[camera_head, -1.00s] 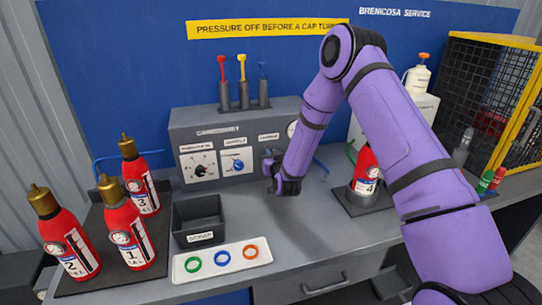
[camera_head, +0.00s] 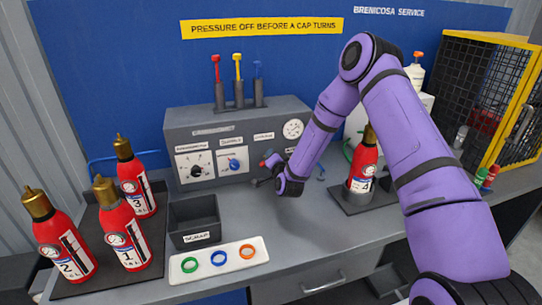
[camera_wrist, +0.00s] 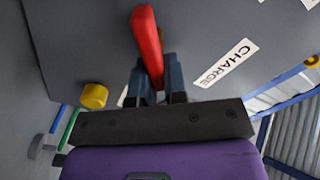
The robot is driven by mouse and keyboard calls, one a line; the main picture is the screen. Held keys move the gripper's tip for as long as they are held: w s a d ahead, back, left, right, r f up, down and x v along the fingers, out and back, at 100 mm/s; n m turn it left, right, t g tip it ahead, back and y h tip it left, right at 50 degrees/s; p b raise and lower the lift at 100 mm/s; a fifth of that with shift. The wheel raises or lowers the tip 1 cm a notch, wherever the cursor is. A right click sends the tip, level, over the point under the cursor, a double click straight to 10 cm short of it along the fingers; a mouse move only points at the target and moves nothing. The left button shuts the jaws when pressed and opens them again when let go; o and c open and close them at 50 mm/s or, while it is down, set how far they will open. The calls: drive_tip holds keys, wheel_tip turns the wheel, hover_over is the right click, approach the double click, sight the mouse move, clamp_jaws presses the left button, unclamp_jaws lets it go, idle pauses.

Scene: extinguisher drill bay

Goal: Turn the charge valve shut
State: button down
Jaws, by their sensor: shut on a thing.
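The charge valve's red lever handle (camera_wrist: 147,40) stands out from the grey panel in the wrist view, leaning slightly. Its CHARGE label (camera_wrist: 226,63) is beside it on the panel. My gripper (camera_wrist: 157,78) is shut with its two dark fingers on either side of the lever's lower part. My wrist and fingers hide the valve's base. A round gauge (camera_head: 293,129) sits above right; its needle is too small to read.
Extinguisher 4 (camera_head: 363,165) stands in a holder right of my wrist. A scrap bin (camera_head: 194,222) and a white tray (camera_head: 219,261) with colored rings lie in front. Several extinguishers stand at left. A yellow knob (camera_wrist: 94,96) is near my fingers.

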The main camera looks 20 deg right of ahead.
drive_tip(key=m, duration=0.2)
drive_tip(key=f+m, duration=0.1)
drive_tip(key=shift+d+m, duration=0.3)
drive_tip(key=shift+f+m, duration=0.2)
drive_tip(key=shift+m, duration=0.75)
drive_tip(key=shift+f+m, duration=0.2)
drive_tip(key=shift+m, duration=0.75)
drive_tip(key=c, duration=1.2)
unclamp_jaws()
drive_tip(key=shift+o, duration=0.2)
drive_tip(key=shift+s, duration=0.1)
drive_tip(key=s, duration=1)
drive_tip(key=shift+s, duration=0.35)
